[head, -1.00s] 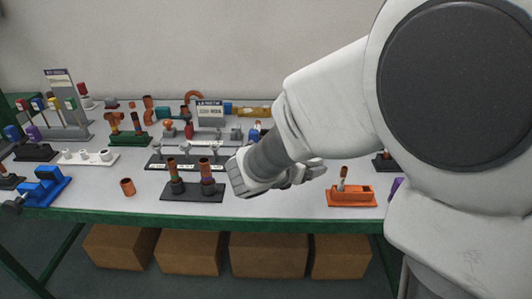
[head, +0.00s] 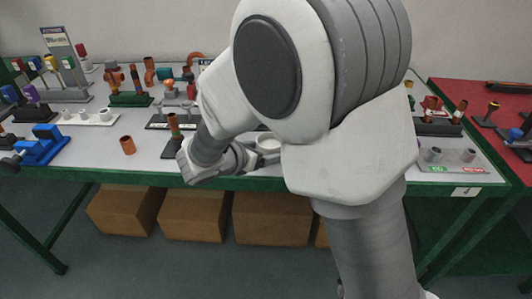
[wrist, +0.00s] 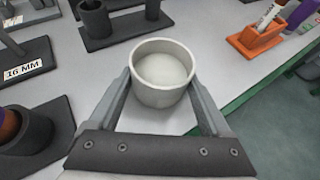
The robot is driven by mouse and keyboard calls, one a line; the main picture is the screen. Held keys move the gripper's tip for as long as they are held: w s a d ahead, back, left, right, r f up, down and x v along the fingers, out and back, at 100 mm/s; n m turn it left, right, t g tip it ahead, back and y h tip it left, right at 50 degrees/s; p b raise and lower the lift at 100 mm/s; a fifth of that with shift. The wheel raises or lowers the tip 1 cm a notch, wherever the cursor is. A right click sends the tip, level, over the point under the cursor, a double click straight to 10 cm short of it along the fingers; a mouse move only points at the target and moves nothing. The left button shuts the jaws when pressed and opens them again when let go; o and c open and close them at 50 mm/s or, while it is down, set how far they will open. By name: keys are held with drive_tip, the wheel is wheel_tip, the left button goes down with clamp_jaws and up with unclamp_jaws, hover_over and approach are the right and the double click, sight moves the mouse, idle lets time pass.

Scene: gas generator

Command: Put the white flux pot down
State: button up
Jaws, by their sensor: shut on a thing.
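The white flux pot (wrist: 162,75) is a round, open-topped cup with pale contents, upright between my fingers in the wrist view. My gripper (wrist: 161,92) is shut on it, with one finger against each side. In the head view the pot (head: 268,143) shows near the front edge of the grey worktop, partly hidden by my arm. My gripper (head: 252,157) is beside it there, mostly hidden by my own links. I cannot tell whether the pot's base touches the worktop (wrist: 225,60).
In the wrist view, a dark holder (wrist: 125,27) stands beyond the pot, a "16 MM" block (wrist: 25,72) left, and an orange holder (wrist: 257,40) right. Bare worktop lies between pot and orange holder. A copper fitting (head: 127,145) stands left. A red-topped table (head: 470,95) adjoins on the right.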

drive_tip(key=shift+r, duration=0.15)
drive_tip(key=o, duration=1.5)
drive_tip(key=shift+f, duration=0.2)
